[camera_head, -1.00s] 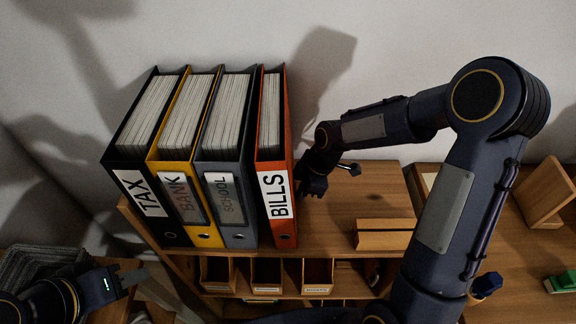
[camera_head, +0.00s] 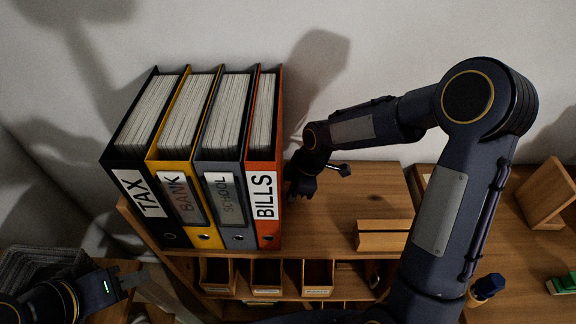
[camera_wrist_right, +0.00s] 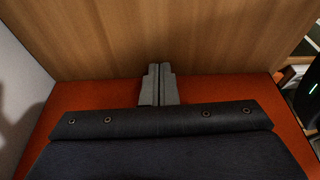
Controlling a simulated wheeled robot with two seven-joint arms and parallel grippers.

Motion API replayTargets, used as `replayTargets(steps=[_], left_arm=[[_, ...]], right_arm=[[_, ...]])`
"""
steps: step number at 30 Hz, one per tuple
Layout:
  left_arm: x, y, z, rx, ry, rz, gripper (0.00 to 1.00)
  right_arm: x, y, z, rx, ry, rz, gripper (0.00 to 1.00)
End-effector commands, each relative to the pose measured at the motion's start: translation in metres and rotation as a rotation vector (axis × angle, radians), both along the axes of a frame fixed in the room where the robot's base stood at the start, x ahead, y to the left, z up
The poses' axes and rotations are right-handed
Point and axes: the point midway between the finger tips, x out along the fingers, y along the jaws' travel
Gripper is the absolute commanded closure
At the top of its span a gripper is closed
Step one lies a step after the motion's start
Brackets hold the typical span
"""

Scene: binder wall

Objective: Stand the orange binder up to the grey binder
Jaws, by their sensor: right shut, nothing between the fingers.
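The orange binder (camera_head: 264,160), labelled BILLS, stands upright at the right end of the row. Its side appears to lie against the grey binder (camera_head: 227,150), labelled SCHOOL, with no clear gap. My right gripper (camera_head: 300,190) is at the orange binder's right side, low over the shelf top. In the right wrist view its shut, empty fingers (camera_wrist_right: 157,84) lie close to the binder's orange surface (camera_wrist_right: 90,95); contact cannot be told. My left gripper (camera_head: 131,279) is at the lower left, away from the binders; its jaw gap is unclear.
The yellow binder (camera_head: 184,150) and black binder (camera_head: 140,165) stand left of the grey one. A wooden holder (camera_head: 383,240) sits on the shelf top (camera_head: 340,215) at the right. Small drawers (camera_head: 267,280) lie below the front edge. The wall is close behind.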

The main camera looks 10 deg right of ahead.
Motion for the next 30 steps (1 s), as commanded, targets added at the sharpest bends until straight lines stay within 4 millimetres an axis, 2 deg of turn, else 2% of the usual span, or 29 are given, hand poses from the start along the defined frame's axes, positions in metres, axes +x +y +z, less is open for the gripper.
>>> replayTargets(steps=[21, 30], left_arm=[[0.0, 0.0, 0.001, 0.0, 0.0, 0.0, 0.64], [0.0, 0.0, 0.001, 0.0, 0.0, 0.0, 0.64]], right_arm=[[-0.009, -0.043, 0.0, -0.001, 0.001, -0.004, 1.0], [-0.01, -0.046, 0.0, -0.001, 0.001, -0.001, 1.0]])
